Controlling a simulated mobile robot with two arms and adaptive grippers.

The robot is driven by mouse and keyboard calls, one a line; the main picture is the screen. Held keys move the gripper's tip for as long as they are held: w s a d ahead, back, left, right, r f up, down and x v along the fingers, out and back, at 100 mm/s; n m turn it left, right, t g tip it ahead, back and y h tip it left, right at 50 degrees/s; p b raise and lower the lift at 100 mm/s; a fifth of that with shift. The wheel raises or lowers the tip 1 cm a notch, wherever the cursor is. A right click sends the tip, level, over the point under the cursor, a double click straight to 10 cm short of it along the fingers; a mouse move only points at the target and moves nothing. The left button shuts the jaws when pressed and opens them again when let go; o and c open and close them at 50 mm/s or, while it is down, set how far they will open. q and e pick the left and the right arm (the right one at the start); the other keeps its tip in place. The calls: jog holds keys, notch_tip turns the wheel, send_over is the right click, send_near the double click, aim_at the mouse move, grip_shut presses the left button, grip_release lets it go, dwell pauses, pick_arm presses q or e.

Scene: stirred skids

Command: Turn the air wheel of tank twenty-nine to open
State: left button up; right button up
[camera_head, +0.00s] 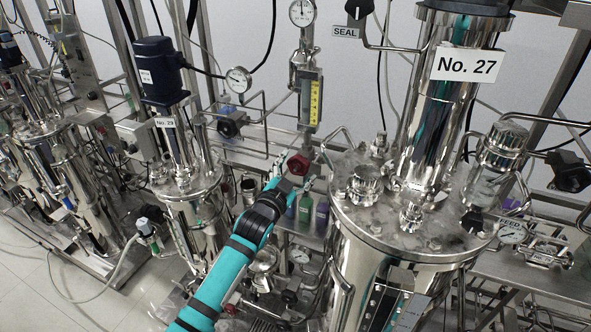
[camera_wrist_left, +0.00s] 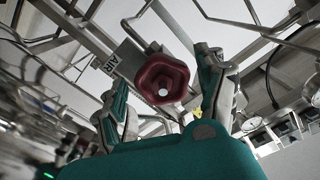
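A dark red hand wheel (camera_head: 298,164) sits below a yellow-scaled flow gauge, between tank twenty-nine and tank twenty-seven. In the left wrist view the red wheel (camera_wrist_left: 162,80) faces me, with a plate reading AIR (camera_wrist_left: 104,63) beside it. Tank twenty-nine (camera_head: 195,197), a steel vessel with a "No. 29" label (camera_head: 165,122), stands left of the wheel. My left gripper (camera_head: 301,183) is at the wheel. In the left wrist view its fingers (camera_wrist_left: 163,72) are spread on either side of the wheel, with gaps showing. My right gripper is out of view.
A large tank labelled No. 27 (camera_head: 466,65) stands close at the right. A SEAL valve (camera_head: 358,10) and a round gauge (camera_head: 302,12) are above. Colored bottles (camera_head: 305,207) stand behind my gripper. Thin steel pipes cross around the wheel.

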pick_arm(q)
jog(key=shift+s+r, duration=0.1)
jog(key=shift+r, duration=0.05)
jog(key=v, duration=1.1)
jog(key=shift+s+a, duration=0.15)
jog(key=shift+s, duration=0.25)
